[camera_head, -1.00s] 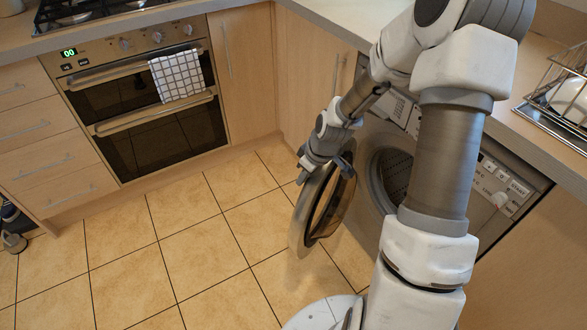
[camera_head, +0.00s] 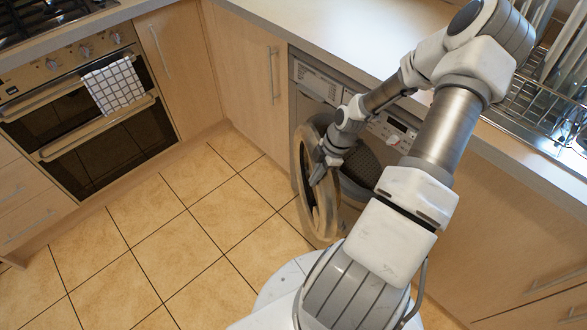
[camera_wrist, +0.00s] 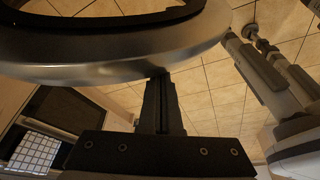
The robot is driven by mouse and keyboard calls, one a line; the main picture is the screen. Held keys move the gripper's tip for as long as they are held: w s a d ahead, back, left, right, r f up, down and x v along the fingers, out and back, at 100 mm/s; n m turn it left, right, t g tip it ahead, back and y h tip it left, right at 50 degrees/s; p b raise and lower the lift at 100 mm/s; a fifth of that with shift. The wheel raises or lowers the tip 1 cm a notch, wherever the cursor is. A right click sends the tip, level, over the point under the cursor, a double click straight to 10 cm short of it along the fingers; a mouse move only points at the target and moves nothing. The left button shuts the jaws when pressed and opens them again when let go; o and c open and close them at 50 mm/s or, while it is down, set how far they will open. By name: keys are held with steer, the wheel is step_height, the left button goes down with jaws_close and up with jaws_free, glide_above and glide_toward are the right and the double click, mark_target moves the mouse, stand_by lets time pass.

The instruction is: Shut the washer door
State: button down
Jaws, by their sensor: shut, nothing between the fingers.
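The washer (camera_head: 308,80) is set under the counter with its round door open. The door (camera_head: 303,160) is a ring with a pale metal rim and dark glass, hinged near the washer's left side and standing out at an angle. Part of the drum opening (camera_head: 362,165) shows behind my arm. My gripper (camera_head: 318,178) is shut and empty, close against the door's ring. In the wrist view the door rim (camera_wrist: 120,62) spans the top, and the shut fingers (camera_wrist: 158,80) reach up to its edge. I cannot tell whether they touch it.
An oven (camera_head: 90,130) with a checked towel (camera_head: 114,85) stands at the left, beside wooden cupboards (camera_head: 240,70). The counter (camera_head: 330,30) runs above the washer, with a dish rack (camera_head: 535,105) at the right. The tiled floor (camera_head: 180,230) left of the door is clear.

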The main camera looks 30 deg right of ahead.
mark_target(329, 178)
steer(key=shift+s+d+p, duration=0.25)
steer(key=shift+d, duration=0.5)
steer(key=shift+s+d+p, duration=0.25)
steer(key=shift+d+p, duration=0.05)
steer(key=shift+d, duration=0.5)
steer(key=shift+s+d+p, duration=0.25)
steer(key=shift+d, duration=0.5)
steer(key=shift+a, duration=0.1)
